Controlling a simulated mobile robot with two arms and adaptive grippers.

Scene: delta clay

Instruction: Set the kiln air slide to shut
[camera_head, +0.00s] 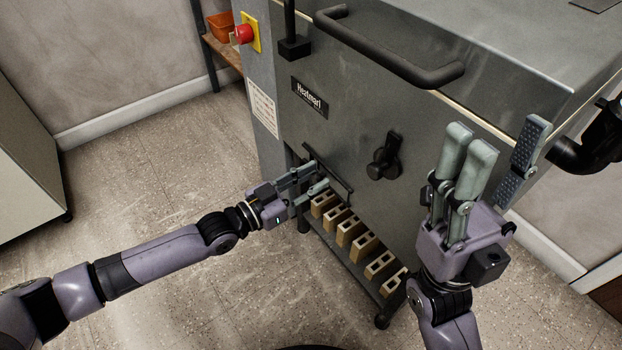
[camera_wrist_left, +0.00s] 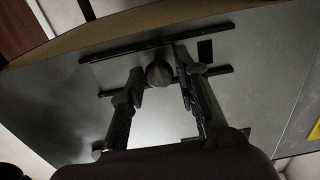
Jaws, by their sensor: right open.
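The grey kiln (camera_head: 345,85) fills the middle of the head view. The air slide (camera_head: 328,175) is low on its front, between two dark rails, and is partly hidden by my left gripper (camera_head: 319,177). In the left wrist view, a round dark knob (camera_wrist_left: 159,73) sits between the open fingers of my left gripper (camera_wrist_left: 158,68), one finger on each side. I cannot tell whether either finger touches it. A dark rectangle (camera_wrist_left: 205,50) shows to the right of the knob. My right gripper (camera_head: 503,142) is open and empty, in front of the kiln's right side.
A black latch handle (camera_head: 385,156) and a long bar handle (camera_head: 390,52) stick out from the kiln front. Several pale bricks (camera_head: 350,232) lie on the low shelf beneath. A red button (camera_head: 244,33) is at the kiln's upper left. The floor at left is clear.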

